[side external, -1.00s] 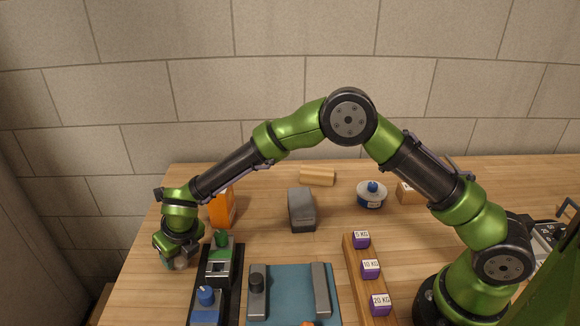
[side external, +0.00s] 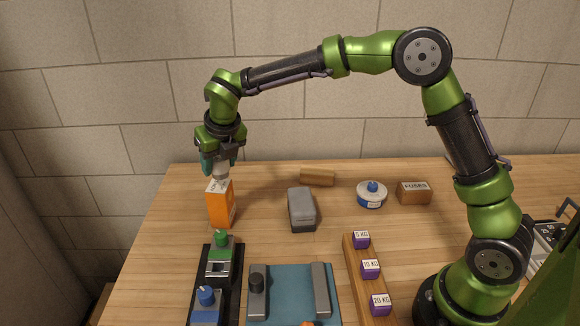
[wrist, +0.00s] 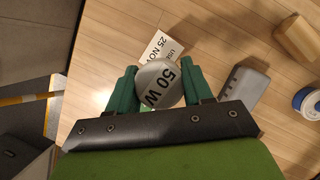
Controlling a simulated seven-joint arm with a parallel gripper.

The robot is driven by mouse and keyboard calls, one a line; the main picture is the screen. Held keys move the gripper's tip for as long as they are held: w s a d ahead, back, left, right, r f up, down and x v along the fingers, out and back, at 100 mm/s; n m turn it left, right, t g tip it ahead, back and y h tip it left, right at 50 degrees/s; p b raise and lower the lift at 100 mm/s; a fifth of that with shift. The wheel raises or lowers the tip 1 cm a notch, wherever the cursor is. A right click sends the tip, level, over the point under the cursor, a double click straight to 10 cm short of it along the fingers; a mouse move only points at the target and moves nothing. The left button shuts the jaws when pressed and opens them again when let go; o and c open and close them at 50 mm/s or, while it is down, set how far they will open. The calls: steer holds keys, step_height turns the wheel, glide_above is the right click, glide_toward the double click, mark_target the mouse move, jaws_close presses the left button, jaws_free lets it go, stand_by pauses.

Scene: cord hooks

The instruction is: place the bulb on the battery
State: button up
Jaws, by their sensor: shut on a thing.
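My gripper (side external: 219,162) is shut on a pale grey bulb (side external: 222,172), with its green fingers on either side. In the wrist view the bulb's rounded face (wrist: 160,85) reads "50 W" between the fingertips. An orange upright block (side external: 221,205), which seems to be the battery, stands at the back left of the table.
A grey block (side external: 302,210) stands right of the orange block. A wooden piece (side external: 317,177), a blue-and-white round item (side external: 371,195) and a "FUSES" box (side external: 414,193) lie farther right. A black tray (side external: 219,285) with green and blue parts is in front.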

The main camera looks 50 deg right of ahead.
steer(key=shift+m+h, duration=0.3)
steer(key=shift+m, duration=0.5)
steer(key=s+d, duration=0.1)
steer(key=d, duration=0.2)
steer(key=s+d+r, duration=0.1)
steer(key=d, duration=0.2)
steer(key=s+d, duration=0.1)
steer(key=d, duration=0.2)
steer(key=shift+s+r, duration=0.35)
steer(key=m, duration=0.1)
glide_above(298, 195)
steer(key=s, duration=0.1)
steer(key=f, duration=0.2)
steer(key=shift+g, duration=0.3)
steer(key=f, duration=0.4)
steer(key=shift+s+a+f, duration=0.15)
steer(key=shift+s+a, duration=0.15)
steer(key=shift+s, duration=0.05)
steer(key=shift+f, duration=2.2)
steer(key=shift+f, duration=0.15)
steer(key=o, duration=1.1)
